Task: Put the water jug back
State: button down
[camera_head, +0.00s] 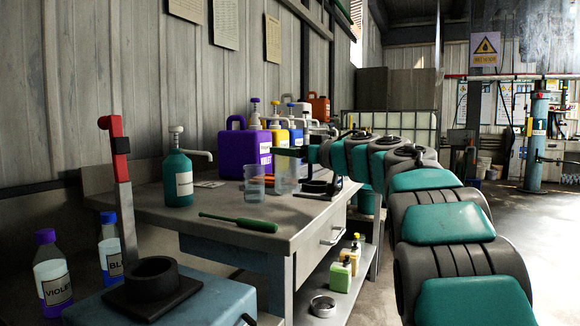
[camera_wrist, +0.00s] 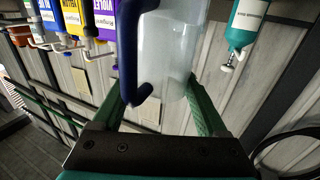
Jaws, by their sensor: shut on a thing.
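The water jug is clear with a dark blue handle. It shows large in the wrist view (camera_wrist: 168,50) between my gripper's green fingers (camera_wrist: 160,88). In the head view, a clear vessel that looks like the jug (camera_head: 284,178) is below my gripper (camera_head: 290,152), over the far right part of the workbench. My gripper is shut on the jug. Whether its base touches the bench is unclear. A second clear beaker (camera_head: 254,184) stands just left of it.
The workbench (camera_head: 215,218) also holds a teal pump bottle (camera_head: 178,178), a green tool (camera_head: 238,222), a purple VIOLET jug (camera_head: 238,150) and yellow and blue containers behind. A dark stand (camera_head: 320,188) is close on the right. The bench's front middle has free room.

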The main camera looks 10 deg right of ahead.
aim_at(296, 165)
jog(key=shift+w+f+b, duration=0.1)
jog(key=shift+f+b, duration=0.8)
jog(key=shift+f, duration=0.9)
jog(key=shift+f, duration=0.15)
grip_release()
jog(key=shift+d, duration=0.1)
jog(key=p+v, duration=0.1)
jog(key=v, duration=1.1)
